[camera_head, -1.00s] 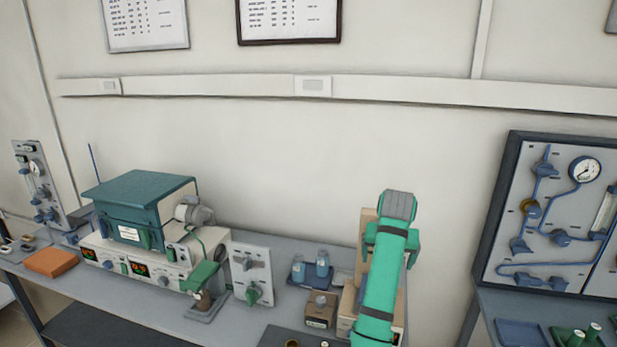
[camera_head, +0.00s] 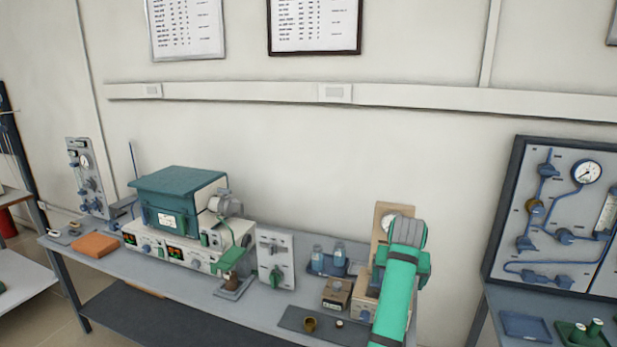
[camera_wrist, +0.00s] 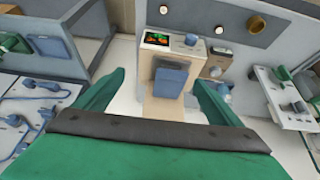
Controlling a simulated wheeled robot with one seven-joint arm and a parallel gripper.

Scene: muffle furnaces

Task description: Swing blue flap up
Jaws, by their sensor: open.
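In the wrist view a blue flap (camera_wrist: 171,82) hangs on the front of a small beige unit (camera_wrist: 160,110) with a lit display above it. The flap appears to hang down. My gripper (camera_wrist: 157,78) is open and empty, its green fingers spread either side of the unit in the picture, apparently well short of it. In the head view my arm covers much of the beige equipment (camera_head: 366,287) at the bench's right end, and I cannot make out the flap or the fingertips there.
The bench (camera_head: 190,287) also holds a teal-lidded furnace (camera_head: 178,200), an orange block (camera_head: 96,245), a grey switch panel (camera_head: 276,257) and blue bottles (camera_head: 328,258). A gauge board (camera_head: 560,215) stands to the right.

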